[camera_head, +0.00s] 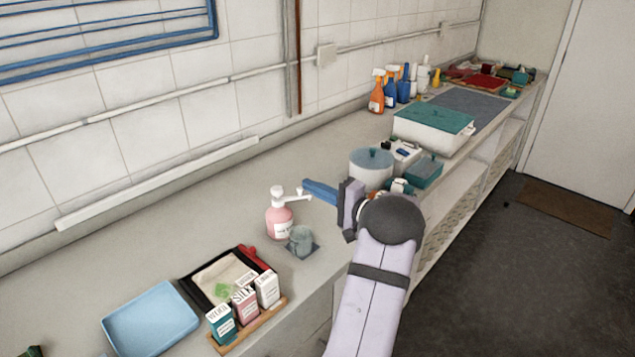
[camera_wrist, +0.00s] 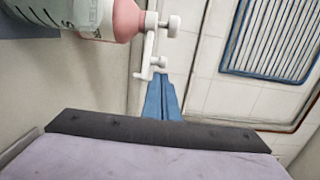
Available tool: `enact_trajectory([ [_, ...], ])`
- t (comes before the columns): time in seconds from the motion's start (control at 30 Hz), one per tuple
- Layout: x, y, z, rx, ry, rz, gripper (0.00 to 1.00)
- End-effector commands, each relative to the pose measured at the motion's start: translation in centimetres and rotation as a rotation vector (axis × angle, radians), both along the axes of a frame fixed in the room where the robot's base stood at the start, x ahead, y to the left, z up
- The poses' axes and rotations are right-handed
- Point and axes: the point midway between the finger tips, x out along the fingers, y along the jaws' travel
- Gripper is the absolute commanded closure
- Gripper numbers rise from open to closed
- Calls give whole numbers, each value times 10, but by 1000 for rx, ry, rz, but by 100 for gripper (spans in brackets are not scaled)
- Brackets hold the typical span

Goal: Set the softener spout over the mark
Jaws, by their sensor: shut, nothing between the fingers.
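The softener bottle (camera_head: 280,222) is pink with a white label and stands upright on the counter. Its white pump head and spout (camera_head: 292,193) point right, towards my gripper. A translucent grey cup (camera_head: 301,240) stands just in front of the bottle on a dark square (camera_head: 313,250); whether this square is the mark I cannot tell. My gripper (camera_head: 308,184) has blue fingers, closed together and empty, with tips beside the spout end. In the wrist view the fingertips (camera_wrist: 160,80) are close to the white crank-like spout (camera_wrist: 148,50); contact is unclear. The pink bottle (camera_wrist: 125,18) lies sideways in that view.
A grey pot (camera_head: 371,168) and a white bin with a teal lid (camera_head: 433,125) stand behind my gripper.

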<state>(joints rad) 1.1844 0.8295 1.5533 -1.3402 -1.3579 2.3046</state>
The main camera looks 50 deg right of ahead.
Motion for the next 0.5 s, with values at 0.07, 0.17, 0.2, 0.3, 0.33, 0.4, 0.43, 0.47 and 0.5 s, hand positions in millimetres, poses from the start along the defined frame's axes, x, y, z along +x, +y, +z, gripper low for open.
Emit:
enact_trajectory([
  [0.07, -2, 3, 1, 1, 0, -1, 100],
  [0.17, -3, 6, 0, 0, 0, -1, 100],
  [0.2, -3, 6, 0, 0, 0, -1, 100],
  [0.3, -4, 7, 0, 0, 0, -1, 100],
  [0.33, -4, 7, 0, 0, 0, -1, 100],
  [0.4, -4, 7, 0, 0, 0, -1, 100],
  [0.43, -4, 7, 0, 0, 0, -1, 100],
  [0.47, -4, 7, 0, 0, 0, -1, 100],
  [0.5, -3, 7, 0, 0, 0, -1, 100],
])
